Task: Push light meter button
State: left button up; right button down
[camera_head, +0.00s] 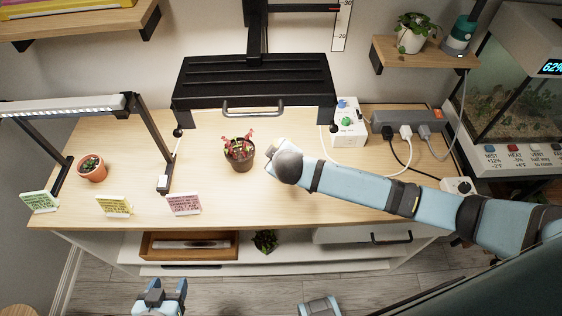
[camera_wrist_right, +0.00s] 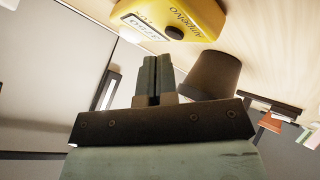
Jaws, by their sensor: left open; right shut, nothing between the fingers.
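The yellow light meter (camera_wrist_right: 172,15) shows at the top of the right wrist view, with a pale display and a dark round button (camera_wrist_right: 174,33). I cannot make it out in the head view. My right gripper (camera_wrist_right: 155,58) is shut and empty. Its fingertips point toward the meter, just below it in the picture; I cannot tell whether they touch it. In the head view my right arm reaches in over the table, and its fingers are mostly hidden. My left gripper (camera_head: 160,291) is open and empty, low in front of the table.
A potted plant (camera_head: 239,154) stands left of my right wrist; a dark pot (camera_wrist_right: 209,74) shows close to the fingers in the wrist view. A black lamp (camera_head: 253,82) hangs above. A power strip (camera_head: 407,121) and cables lie at the right. Three cards stand along the front left.

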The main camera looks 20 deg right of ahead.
jog(key=shift+r+p, duration=0.5)
notch_tip(320, 180, up, 5)
jog(key=p, duration=0.4)
jog(key=shift+p, duration=0.4)
jog(key=s+a+f+y, duration=0.1)
jog(key=s, duration=0.3)
jog(key=s+a+f+m+y, duration=0.1)
jog(key=s+a+y, duration=0.1)
jog(key=s, duration=0.2)
jog(key=s+a+f+y, duration=0.1)
jog(key=s+f, duration=0.1)
jog(key=s, duration=0.2)
jog(key=shift+s+a+m+p, duration=0.15)
jog(key=shift+s+m+p, duration=0.2)
jog(key=shift+m+p, duration=0.05)
jog(key=s+d+m+t, duration=0.1)
jog(key=s+d+m, duration=0.2)
jog(key=s+d, duration=0.5)
jog(key=s, duration=0.3)
jog(key=shift+s+f+t, duration=0.4)
